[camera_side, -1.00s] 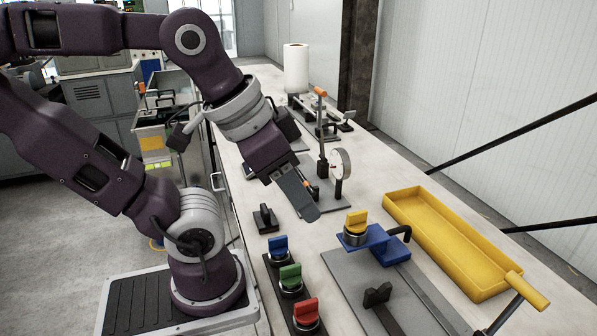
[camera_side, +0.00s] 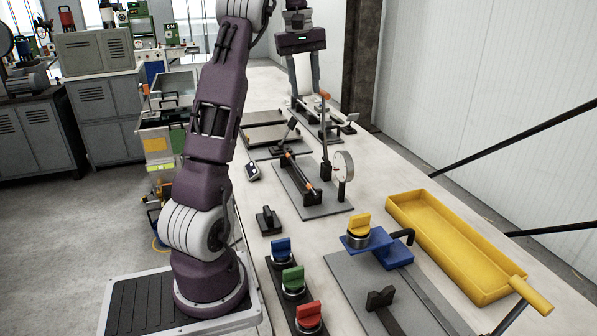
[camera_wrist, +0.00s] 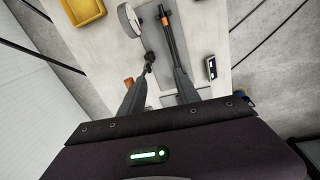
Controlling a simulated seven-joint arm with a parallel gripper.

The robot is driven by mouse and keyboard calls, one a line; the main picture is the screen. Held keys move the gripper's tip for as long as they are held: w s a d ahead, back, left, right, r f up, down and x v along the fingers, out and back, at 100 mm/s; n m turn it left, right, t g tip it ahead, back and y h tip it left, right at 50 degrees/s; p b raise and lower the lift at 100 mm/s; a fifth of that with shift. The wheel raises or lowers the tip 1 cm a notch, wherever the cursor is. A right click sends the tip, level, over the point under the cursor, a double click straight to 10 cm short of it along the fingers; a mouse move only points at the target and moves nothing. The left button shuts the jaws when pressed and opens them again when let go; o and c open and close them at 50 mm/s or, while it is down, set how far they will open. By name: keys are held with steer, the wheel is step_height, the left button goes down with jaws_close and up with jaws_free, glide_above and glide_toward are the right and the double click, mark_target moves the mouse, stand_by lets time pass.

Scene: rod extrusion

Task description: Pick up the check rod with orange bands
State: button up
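The check rod (camera_side: 299,169) is a thin dark rod with orange bands near its ends. It lies on small supports on a grey plate (camera_side: 325,206) beside a round dial gauge (camera_side: 343,166). It also shows in the wrist view (camera_wrist: 171,38), where its near end is close to or behind one finger. My gripper (camera_wrist: 161,72) shows two grey fingers spread apart with nothing visibly held between them.
A lever stand with an orange handle (camera_side: 324,95) rises beside the rod. A small digital device (camera_side: 252,172) lies to its left. A yellow tray (camera_side: 455,243), a blue block (camera_side: 377,244) and several coloured knobs stand nearer the camera. Bare bench lies between the plate and tray.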

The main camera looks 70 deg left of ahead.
mark_target(297, 166)
steer(key=shift+n, duration=0.6)
steer(key=a+f, duration=0.1)
steer(key=f, duration=0.6)
steer(key=a+f, duration=0.1)
steer(key=f, duration=0.7)
steer(key=s+a+f, duration=0.1)
steer(key=f, duration=0.7)
steer(key=shift+s+a+f, duration=0.1)
steer(key=shift+a, duration=0.1)
jaws_close()
